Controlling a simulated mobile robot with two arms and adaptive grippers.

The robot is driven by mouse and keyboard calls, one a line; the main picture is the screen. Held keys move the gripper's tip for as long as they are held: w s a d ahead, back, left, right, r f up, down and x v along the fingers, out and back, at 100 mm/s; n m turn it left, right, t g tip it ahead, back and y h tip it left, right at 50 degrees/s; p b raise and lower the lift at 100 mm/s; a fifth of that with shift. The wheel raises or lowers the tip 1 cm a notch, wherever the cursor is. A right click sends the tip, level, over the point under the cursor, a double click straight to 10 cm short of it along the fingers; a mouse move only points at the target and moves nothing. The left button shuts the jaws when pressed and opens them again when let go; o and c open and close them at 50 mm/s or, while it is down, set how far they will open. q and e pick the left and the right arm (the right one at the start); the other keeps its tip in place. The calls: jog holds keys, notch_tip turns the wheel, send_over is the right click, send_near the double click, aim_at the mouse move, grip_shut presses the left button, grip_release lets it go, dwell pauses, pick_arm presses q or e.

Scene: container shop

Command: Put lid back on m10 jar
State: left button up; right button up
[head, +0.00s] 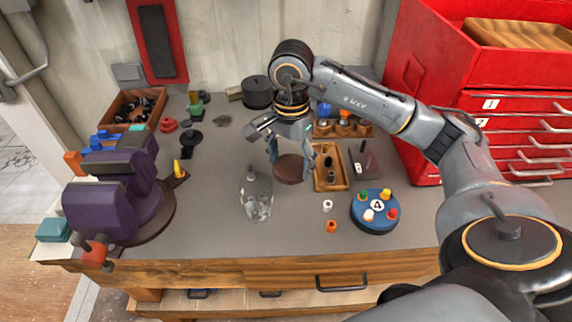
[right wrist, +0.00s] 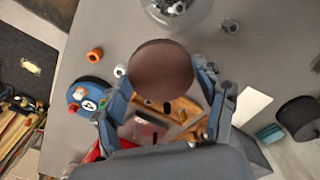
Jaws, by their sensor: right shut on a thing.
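A clear glass jar (head: 257,204) with grey metal pieces inside stands on the grey workbench left of my right gripper. It also shows at the top edge of the right wrist view (right wrist: 182,18), partly cut off. My right gripper (head: 291,164) is shut on a round brown lid (head: 289,169) and holds it above the bench, to the right of the jar and apart from it. In the right wrist view the lid (right wrist: 160,68) sits between the two fingers. My left gripper is not in view. I cannot read any label on the jar.
A blue round holder (head: 375,212) with coloured pegs stands to the right. A white ring (head: 327,205) and an orange ring (head: 331,226) lie between it and the jar. A wooden tray (head: 329,168) is behind. A purple vise (head: 118,190) stands left. Red drawers (head: 500,125) bound the right.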

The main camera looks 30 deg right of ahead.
jog(key=s+a+r+b, duration=0.1)
jog(key=s+a+r, duration=0.1)
jog(key=s, duration=0.3)
jog(key=shift+s+a+r, duration=0.25)
jog(key=shift+a+r, duration=0.05)
jog(key=shift+r, duration=0.1)
